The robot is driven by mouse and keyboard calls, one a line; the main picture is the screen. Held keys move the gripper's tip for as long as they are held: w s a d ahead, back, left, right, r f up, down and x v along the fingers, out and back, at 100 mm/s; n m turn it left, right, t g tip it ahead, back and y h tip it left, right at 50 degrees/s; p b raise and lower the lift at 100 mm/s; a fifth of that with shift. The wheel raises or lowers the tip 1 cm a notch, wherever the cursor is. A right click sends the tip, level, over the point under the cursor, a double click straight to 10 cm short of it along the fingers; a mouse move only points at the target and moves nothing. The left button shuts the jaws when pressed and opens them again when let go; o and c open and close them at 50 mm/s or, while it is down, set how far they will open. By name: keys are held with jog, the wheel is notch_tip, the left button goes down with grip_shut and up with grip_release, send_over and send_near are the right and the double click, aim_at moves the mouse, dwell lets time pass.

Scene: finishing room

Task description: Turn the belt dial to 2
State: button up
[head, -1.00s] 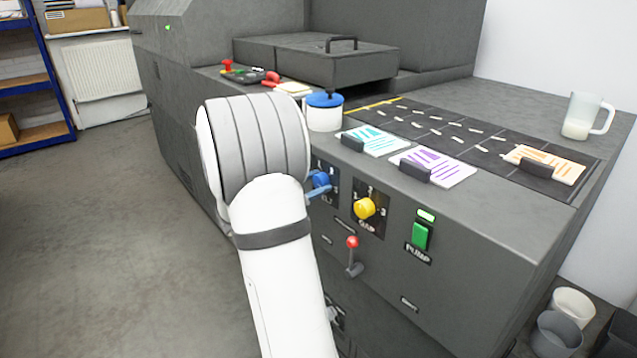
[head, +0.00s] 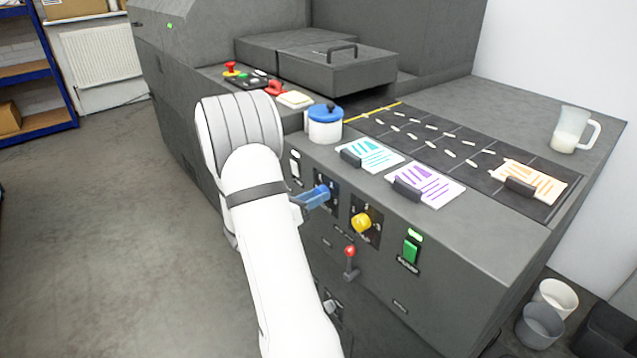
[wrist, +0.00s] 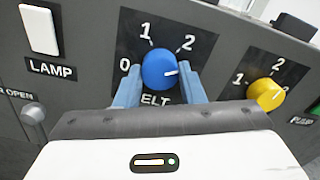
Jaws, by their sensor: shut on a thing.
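The blue belt dial (wrist: 158,68) shows in the wrist view on a black plate marked 0, 1 and 2. Its white mark points right, a little below the direction of the 2. My gripper (wrist: 161,80) is shut on the dial, with one light blue finger on each side of it. In the head view my gripper (head: 314,196) is at the front panel and its fingers hide most of the dial. Part of the BELT label is hidden by a finger.
A yellow dial (wrist: 266,94) sits close to the right of the belt dial. The white lamp switch (wrist: 40,30) is at left. A red-tipped lever (head: 350,252) and green pump switch (head: 411,250) are on the same panel. A blue-lidded pot (head: 325,125) stands above.

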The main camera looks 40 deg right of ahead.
jog(key=shift+s+n+p, duration=0.15)
jog(key=shift+n+p, duration=2.35)
jog(key=shift+p, duration=0.05)
jog(key=shift+f, duration=0.1)
jog(key=o, duration=1)
jog(key=shift+a, duration=0.1)
jog(key=w+a, duration=0.1)
jog(key=a, duration=0.6)
jog(key=shift+a, duration=0.35)
